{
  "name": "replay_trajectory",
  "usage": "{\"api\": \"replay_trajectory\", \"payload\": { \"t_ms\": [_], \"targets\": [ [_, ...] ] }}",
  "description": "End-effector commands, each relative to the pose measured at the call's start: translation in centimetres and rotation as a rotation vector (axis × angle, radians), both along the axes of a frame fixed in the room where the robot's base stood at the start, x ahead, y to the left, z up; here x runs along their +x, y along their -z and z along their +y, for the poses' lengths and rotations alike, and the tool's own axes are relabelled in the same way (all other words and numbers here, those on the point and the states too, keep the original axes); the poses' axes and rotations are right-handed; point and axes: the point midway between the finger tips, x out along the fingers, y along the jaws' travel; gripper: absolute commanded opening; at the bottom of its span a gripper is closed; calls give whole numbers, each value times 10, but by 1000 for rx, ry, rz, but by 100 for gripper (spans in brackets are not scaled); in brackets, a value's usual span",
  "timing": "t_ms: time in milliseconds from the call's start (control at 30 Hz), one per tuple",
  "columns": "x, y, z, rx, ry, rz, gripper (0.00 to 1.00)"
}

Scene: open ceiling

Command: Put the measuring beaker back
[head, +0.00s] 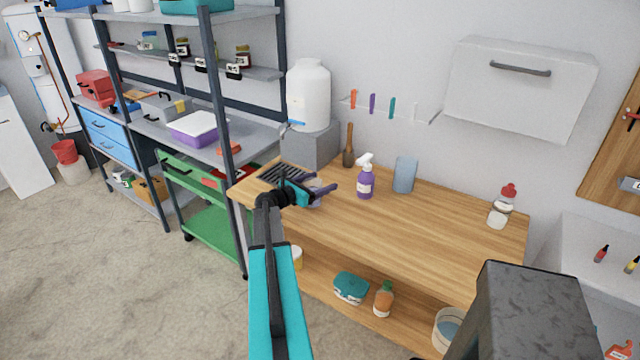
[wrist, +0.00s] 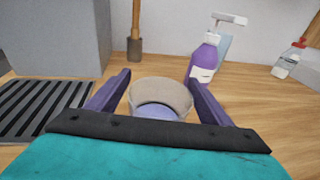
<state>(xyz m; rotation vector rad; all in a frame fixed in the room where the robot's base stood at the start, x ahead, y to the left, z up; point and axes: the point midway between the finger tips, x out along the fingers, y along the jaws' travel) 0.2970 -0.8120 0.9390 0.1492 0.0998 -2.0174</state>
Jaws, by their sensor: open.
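A pale round cup (wrist: 160,92), which looks like the measuring beaker, stands upright on the wooden counter with something blue-violet low in it. It also shows in the head view (head: 316,201), partly hidden by my gripper. My gripper (head: 321,189) is open, low over the counter's left part. In the wrist view its purple fingers (wrist: 160,82) reach to either side of the cup. I cannot tell whether they touch it.
A black slatted grille (head: 283,174) lies left of the cup. A white jug (head: 308,95) stands on a grey block (head: 312,147) behind. A purple spray bottle (head: 366,183), blue tumbler (head: 405,174) and wooden-handled tool (head: 348,150) stand at the back. The counter's (head: 425,232) middle is clear.

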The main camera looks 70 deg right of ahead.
Motion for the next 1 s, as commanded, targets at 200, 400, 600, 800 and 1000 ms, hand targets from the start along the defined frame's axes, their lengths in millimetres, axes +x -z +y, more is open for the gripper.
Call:
{"api": "replay_trajectory", "payload": {
  "t_ms": [200,400,600,800,1000],
  "targets": [
    [6,-3,13,-1,-2,-1,74],
    [17,-5,36,0,-2,0,74],
    [30,-10,64,-2,-3,-1,74],
    [42,-14,90,0,-2,0,74],
    [50,-19,104,0,-1,-1,74]
  ]
}}
